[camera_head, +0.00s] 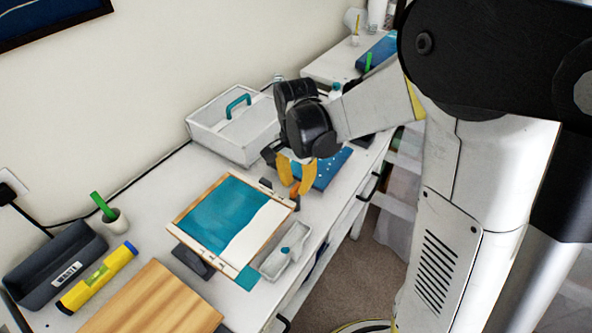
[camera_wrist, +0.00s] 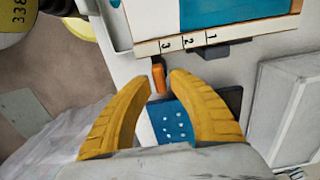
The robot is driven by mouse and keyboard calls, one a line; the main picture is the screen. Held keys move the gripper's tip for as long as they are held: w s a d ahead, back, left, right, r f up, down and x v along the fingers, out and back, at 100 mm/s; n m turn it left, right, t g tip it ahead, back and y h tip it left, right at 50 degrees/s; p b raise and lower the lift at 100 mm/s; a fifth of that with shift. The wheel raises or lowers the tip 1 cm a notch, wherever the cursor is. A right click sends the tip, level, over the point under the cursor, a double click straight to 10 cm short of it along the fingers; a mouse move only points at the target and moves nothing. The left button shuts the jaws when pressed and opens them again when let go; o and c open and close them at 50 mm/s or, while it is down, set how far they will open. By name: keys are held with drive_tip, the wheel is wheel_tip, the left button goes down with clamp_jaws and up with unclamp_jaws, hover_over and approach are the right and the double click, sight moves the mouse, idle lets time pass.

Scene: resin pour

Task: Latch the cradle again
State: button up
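A board with teal and white areas (camera_head: 228,220) lies on the table on dark supports (camera_head: 190,262), which seem to be part of the cradle. Its pale edge strip, marked 1, 2 and 3, shows in the wrist view (camera_wrist: 200,40). An orange lever (camera_wrist: 158,78) stands just off that edge, beside a blue plate with white dots (camera_wrist: 172,122). The lever also shows in the head view (camera_head: 295,188). My gripper (camera_head: 296,180) has yellow fingers. They are apart, one on each side of the lever in the wrist view (camera_wrist: 159,76). Contact with the lever cannot be told.
A white box with a teal handle (camera_head: 205,125) stands behind the board. A small white tray with a teal knob (camera_head: 270,266) is at the table's front edge. A yellow level (camera_head: 85,290), a dark bin (camera_head: 35,275) and a wooden board (camera_head: 155,305) lie at the near left.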

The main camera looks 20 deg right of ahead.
wheel_tip(320, 180, up, 11)
drive_tip(key=shift+s+f, duration=0.1)
idle(0.5)
drive_tip(key=n+t+b, duration=0.2)
drive_tip(key=n+t, duration=0.2)
drive_tip(key=n, duration=0.2)
approach(296, 187)
drive_tip(key=s+r, duration=0.3)
drive_tip(key=s, duration=0.1)
drive_tip(key=s+n+t, duration=0.1)
drive_tip(key=s+f+n+t, duration=0.1)
drive_tip(key=s+n, duration=0.1)
drive_tip(key=s+n+t+b, duration=0.1)
drive_tip(key=s+n, duration=0.1)
drive_tip(key=shift+s+d+f, duration=0.1)
drive_tip(key=shift+f, duration=0.25)
